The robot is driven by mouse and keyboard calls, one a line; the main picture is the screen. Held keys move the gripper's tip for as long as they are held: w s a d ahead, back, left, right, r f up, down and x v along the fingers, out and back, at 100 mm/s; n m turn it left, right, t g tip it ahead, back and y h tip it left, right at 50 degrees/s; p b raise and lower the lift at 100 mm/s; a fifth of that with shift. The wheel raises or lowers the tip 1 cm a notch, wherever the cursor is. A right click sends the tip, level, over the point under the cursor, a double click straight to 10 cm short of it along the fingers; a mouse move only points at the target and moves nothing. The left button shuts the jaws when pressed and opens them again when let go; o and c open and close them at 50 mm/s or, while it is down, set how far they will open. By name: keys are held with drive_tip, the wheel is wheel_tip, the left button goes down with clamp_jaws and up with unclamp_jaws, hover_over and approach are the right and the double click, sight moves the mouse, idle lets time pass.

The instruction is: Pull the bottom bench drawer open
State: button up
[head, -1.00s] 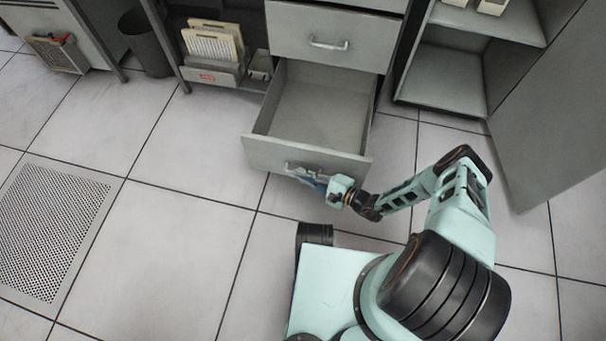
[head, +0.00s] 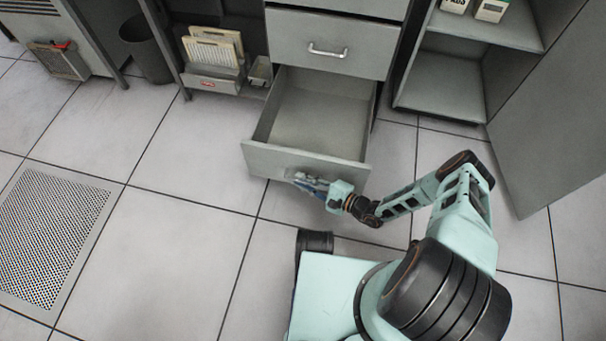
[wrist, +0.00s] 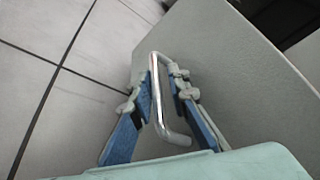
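The bottom bench drawer (head: 262,155) is pulled well out from the grey cabinet, and its empty inside shows in the head view. Its silver bar handle (wrist: 158,95) is on the drawer's front, and in the wrist view it runs between my fingers. My gripper (head: 303,180) is at the front of the drawer, low above the floor. In the wrist view its blue-padded fingers (wrist: 165,100) are closed in on both sides of the handle. In the head view my gripper covers most of the handle.
A shut drawer (head: 290,38) with a handle is above. An open shelf cabinet (head: 440,80) with its door (head: 555,110) swung out stands at the right. A dark bin (head: 148,55) and a file rack (head: 208,83) are at the left. The tiled floor (head: 180,230) in front is clear.

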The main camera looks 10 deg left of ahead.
wheel_tip(320, 180, up, 9)
drive_tip(key=shift+r, duration=0.25)
idle(0.7)
